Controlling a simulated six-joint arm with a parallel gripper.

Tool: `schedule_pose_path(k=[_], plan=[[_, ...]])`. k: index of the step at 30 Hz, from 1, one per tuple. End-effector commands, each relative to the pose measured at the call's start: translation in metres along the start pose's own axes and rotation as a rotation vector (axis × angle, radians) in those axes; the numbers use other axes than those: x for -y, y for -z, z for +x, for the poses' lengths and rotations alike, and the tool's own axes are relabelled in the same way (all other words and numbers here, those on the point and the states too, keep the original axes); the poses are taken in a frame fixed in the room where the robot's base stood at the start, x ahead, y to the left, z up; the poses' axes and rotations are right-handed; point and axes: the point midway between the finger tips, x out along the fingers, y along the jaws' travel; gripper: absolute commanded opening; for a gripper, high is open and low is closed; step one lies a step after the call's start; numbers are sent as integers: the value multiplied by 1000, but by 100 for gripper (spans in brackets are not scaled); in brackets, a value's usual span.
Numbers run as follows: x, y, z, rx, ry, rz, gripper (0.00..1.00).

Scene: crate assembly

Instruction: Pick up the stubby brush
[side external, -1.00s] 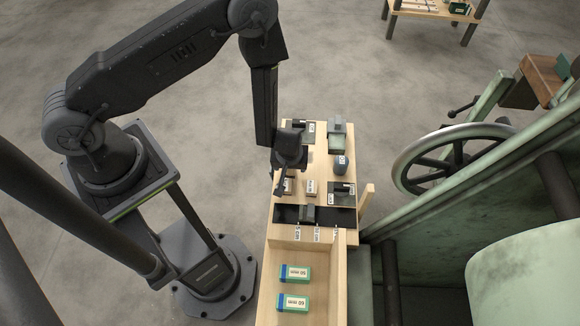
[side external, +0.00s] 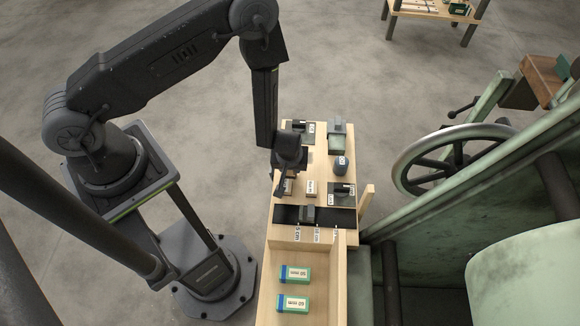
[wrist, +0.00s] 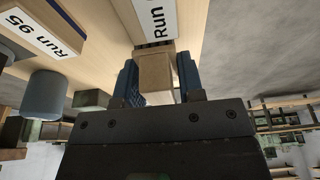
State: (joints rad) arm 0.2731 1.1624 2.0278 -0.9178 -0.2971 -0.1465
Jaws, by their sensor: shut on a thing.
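My gripper (wrist: 157,65) is shut on a small tan wooden block, which I take to be the stubby brush (wrist: 155,74). It sits between the two blue fingers in the wrist view. A thin dark ridged strip, like bristles, shows at its far end, close to a white "Run" card. In the side external view my gripper (side external: 282,187) is low over the left edge of the wooden bench (side external: 317,170). The arm partly hides the held piece there, and I cannot tell whether it touches the bench.
A similar pale block (side external: 312,188) stands just right of my gripper. A dark cylinder (side external: 340,168), a dark tray (side external: 341,194) and a green-grey box (side external: 337,143) are farther right. A dark block (side external: 307,214) sits on a black strip. Two green boxes (side external: 294,274) lie in the front tray.

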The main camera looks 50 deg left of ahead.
Motion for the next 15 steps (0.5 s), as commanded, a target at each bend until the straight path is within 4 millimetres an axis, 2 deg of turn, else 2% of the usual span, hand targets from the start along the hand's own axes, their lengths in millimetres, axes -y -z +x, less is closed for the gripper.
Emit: schedule_pose_path(k=[8, 11, 15], plan=[[-1, 3, -8, -2, -2, -1, 12], [-1, 5, -18, -2, -3, -1, 12], [-2, 12, -42, -3, -5, -2, 12]])
